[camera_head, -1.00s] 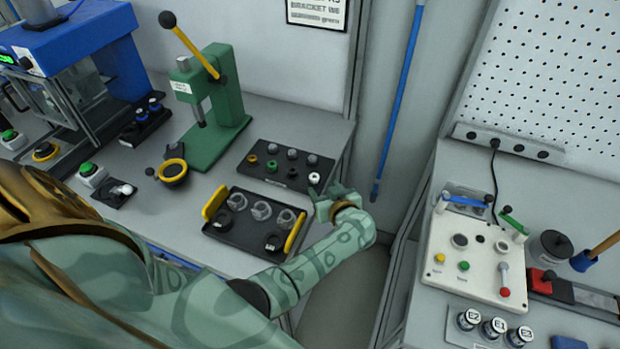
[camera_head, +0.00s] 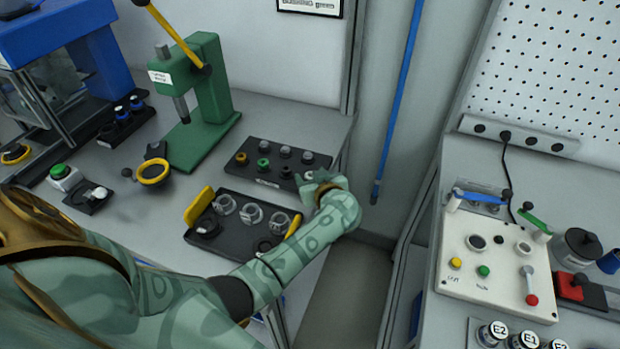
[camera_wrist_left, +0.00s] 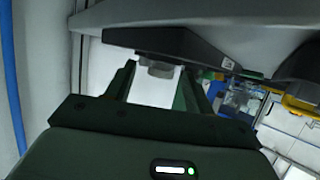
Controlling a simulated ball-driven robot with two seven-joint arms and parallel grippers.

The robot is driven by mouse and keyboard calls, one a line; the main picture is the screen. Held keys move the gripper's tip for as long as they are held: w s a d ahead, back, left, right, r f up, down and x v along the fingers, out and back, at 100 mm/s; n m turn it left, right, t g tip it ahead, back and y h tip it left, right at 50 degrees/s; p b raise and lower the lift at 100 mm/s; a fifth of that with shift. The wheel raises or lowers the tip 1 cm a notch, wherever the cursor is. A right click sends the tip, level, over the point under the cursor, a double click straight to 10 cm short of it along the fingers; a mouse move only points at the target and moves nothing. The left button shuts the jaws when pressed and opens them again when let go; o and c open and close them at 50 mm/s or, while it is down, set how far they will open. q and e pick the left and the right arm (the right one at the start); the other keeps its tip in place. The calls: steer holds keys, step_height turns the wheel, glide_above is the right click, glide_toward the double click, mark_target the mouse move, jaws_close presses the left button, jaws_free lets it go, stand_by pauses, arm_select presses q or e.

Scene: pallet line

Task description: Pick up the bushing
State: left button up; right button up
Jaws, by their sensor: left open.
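A black bushing tray (camera_head: 262,182) lies on the left bench. Its front row holds a brass bushing (camera_head: 241,158), a green bushing (camera_head: 263,164), a black bushing (camera_head: 285,172) and a white one (camera_head: 309,175) at the right end. Several grey pieces (camera_head: 285,151) stand behind them. My left gripper (camera_head: 314,184) is at the tray's right end, close to the white bushing and partly covering it. In the left wrist view its fingers are apart, with a small greyish piece (camera_wrist_left: 160,70) between or just beyond the tips. Contact cannot be told. My right gripper is not in view.
A black tray with yellow handles (camera_head: 232,240) holding clear cups lies in front, under my forearm. A green lever press (camera_head: 212,100) stands behind on the left. The bench's right edge is close to my gripper, with a gap before the right bench and its white control box (camera_head: 500,290).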

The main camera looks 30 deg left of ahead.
arm_select(q)
steer(key=c, duration=1)
steer(key=shift+c, duration=0.2)
